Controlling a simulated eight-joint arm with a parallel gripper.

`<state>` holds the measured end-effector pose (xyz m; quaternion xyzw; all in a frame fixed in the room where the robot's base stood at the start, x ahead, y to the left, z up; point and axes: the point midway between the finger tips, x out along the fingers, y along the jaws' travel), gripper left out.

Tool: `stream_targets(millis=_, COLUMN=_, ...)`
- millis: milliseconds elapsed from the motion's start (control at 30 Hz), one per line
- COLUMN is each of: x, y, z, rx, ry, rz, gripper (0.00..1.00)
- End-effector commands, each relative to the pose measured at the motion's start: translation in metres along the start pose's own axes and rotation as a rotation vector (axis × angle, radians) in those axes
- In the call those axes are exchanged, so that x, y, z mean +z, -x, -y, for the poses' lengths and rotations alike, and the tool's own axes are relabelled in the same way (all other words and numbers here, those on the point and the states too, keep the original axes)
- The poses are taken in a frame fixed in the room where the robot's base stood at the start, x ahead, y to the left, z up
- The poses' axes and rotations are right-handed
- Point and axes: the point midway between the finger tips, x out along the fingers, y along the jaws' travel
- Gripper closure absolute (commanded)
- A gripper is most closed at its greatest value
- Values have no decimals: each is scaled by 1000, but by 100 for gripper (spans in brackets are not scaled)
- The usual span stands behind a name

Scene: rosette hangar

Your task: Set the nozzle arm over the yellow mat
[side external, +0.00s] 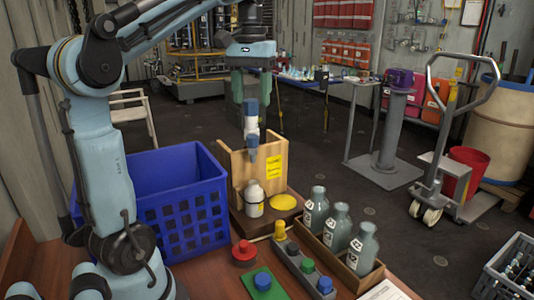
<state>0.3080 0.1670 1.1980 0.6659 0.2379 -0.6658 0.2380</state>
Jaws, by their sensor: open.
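The yellow mat (283,202) is a small round disc on the wooden base, right of a white bottle (254,198). A blue and white upright nozzle piece (251,125) stands in front of the wooden stand (272,163), its tip pointing down above the white bottle, left of the mat. I take it for the nozzle arm; how it joins the stand is hidden. My gripper (251,96) points down with green fingers apart, just above the nozzle piece's blue top. I cannot tell whether they touch it.
A blue crate (165,205) stands left of the stand. Several grey bottles (340,228) fill a wooden tray at the right. In front are a red knob (244,252), a green plate (259,286) with a blue knob, and a grey strip of coloured caps (303,266).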

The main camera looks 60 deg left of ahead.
Motion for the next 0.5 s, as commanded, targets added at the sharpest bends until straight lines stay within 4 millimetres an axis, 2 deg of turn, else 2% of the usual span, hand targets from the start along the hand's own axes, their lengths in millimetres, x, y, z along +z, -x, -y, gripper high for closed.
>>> stream_targets(millis=500, x=0, y=-76, z=0, rx=0, ry=-1, rz=0, gripper=43)
